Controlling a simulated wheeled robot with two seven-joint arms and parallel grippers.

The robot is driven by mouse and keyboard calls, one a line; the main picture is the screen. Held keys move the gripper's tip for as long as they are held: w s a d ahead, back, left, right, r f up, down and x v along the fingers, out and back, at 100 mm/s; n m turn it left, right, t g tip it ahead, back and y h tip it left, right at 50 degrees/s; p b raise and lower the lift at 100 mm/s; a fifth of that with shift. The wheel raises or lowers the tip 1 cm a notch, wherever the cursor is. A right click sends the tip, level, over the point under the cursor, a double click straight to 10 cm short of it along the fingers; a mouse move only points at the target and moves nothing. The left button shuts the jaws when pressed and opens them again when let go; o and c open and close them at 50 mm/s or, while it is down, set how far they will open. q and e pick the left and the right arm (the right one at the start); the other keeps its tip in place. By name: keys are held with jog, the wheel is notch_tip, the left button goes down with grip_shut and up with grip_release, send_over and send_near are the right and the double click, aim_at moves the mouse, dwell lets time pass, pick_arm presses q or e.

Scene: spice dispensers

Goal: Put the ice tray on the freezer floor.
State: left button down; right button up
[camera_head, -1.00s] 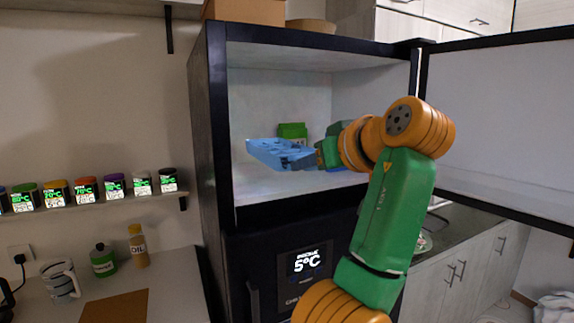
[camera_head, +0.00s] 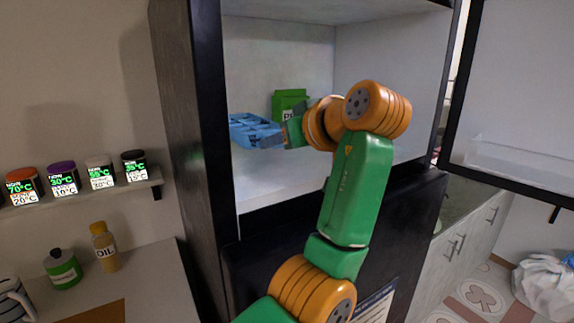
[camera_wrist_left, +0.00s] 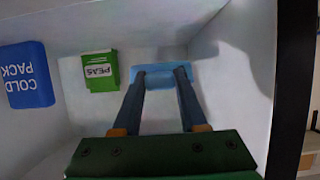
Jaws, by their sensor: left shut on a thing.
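The light-blue ice tray (camera_head: 255,130) is inside the open freezer compartment (camera_head: 275,190), near its left wall. My left gripper (camera_head: 287,132) is shut on the near right end of the tray, and the tray seems to be above the floor. In the left wrist view the two dark fingers of the gripper (camera_wrist_left: 160,76) reach the tray (camera_wrist_left: 160,69), of which only a strip shows. The gap between tray and floor cannot be judged exactly. My right gripper is not in view.
A green peas box (camera_head: 289,104) stands in the freezer behind the tray; the wrist view also shows a blue cold pack (camera_wrist_left: 27,75). The freezer door (camera_head: 520,90) stands open at the right. The front floor is clear.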

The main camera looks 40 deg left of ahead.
aim_at(283, 192)
pick_arm(q)
jog(key=f, duration=0.7)
jog(key=shift+d+p, duration=0.2)
jog(key=shift+p, duration=0.1)
jog(key=shift+d, duration=0.1)
jog(key=shift+c, duration=2.2)
grip_release()
jog(key=shift+s, duration=0.1)
jog(key=shift+r, duration=0.1)
